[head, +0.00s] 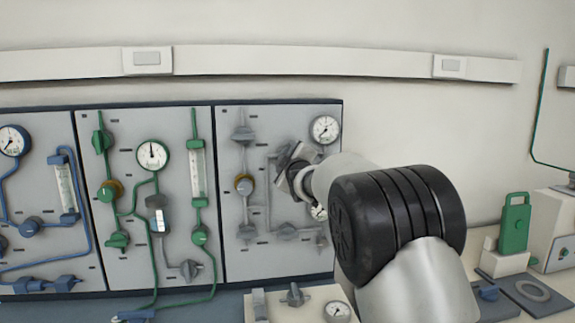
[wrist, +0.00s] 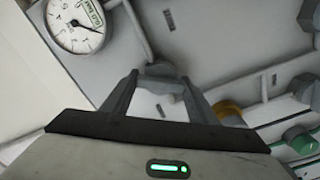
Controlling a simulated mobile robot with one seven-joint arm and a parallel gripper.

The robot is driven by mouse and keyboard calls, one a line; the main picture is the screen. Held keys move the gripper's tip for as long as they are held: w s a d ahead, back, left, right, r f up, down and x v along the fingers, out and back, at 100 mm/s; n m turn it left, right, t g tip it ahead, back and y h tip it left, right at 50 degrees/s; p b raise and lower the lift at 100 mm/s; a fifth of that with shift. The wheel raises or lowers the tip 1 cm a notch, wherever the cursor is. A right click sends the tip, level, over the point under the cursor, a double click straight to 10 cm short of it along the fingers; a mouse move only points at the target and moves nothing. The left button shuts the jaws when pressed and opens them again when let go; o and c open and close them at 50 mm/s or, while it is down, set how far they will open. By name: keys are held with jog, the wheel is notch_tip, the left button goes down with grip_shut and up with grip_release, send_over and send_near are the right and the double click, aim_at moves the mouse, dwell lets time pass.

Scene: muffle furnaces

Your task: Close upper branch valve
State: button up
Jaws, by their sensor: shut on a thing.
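My gripper (head: 290,168) is at the right-hand grey panel (head: 262,262), just left of and below its upper gauge (head: 325,129). In the wrist view my gripper (wrist: 161,80) has its two fingers on either side of a grey valve knob (wrist: 160,70) and is shut on it. The knob sits on a grey pipe close to the gauge (wrist: 78,22). In the head view my gripper and arm hide this knob, so its turn angle cannot be told there.
A bench unit with a grey valve (head: 295,295) stands below.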

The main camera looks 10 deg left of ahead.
jog(key=n+b, duration=0.3)
jog(key=n, duration=0.1)
jog(key=shift+f, duration=0.2)
jog(key=shift+r+n+b, duration=0.1)
jog(key=shift+n+b, duration=0.6)
jog(key=shift+n, duration=0.4)
jog(key=o, duration=1)
jog(key=shift+o, duration=0.2)
jog(key=shift+s, duration=0.1)
jog(key=b+v, duration=0.2)
jog(key=v, duration=1.5)
jog(key=shift+s+r, duration=0.1)
